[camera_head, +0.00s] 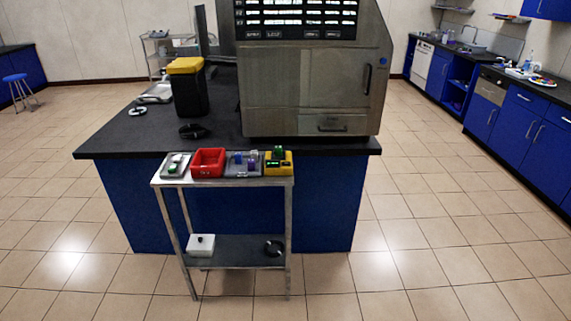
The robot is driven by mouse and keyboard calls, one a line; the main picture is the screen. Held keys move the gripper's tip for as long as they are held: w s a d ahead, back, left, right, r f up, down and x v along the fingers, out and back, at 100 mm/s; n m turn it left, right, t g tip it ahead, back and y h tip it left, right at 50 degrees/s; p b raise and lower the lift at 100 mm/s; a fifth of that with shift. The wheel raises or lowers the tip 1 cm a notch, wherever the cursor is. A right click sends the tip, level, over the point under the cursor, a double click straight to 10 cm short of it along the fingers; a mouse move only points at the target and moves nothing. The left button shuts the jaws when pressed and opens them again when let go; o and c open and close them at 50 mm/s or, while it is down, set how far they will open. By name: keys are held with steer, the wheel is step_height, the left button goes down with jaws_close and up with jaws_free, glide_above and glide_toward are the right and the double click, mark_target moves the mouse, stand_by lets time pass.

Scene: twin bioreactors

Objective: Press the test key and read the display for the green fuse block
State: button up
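A small yellow device (287,170) sits at the right end of the metal cart's top shelf. A green block (278,152) stands on or in its upper part. Dark patches with faint green marks show on the device's front, but they are too small to read. I cannot make out a test key. Another small green and white item (174,163) lies in a grey tray (184,172) at the left end of the shelf. I cannot tell which green item is the fuse block. My gripper is not in view.
Between them on the cart (226,182) are a red bin (208,163) and a grey tray (237,174) with blue and purple blocks. A white box (201,244) is on the lower shelf. The bench (125,140) behind carries a large machine (305,92). Floor around the cart is clear.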

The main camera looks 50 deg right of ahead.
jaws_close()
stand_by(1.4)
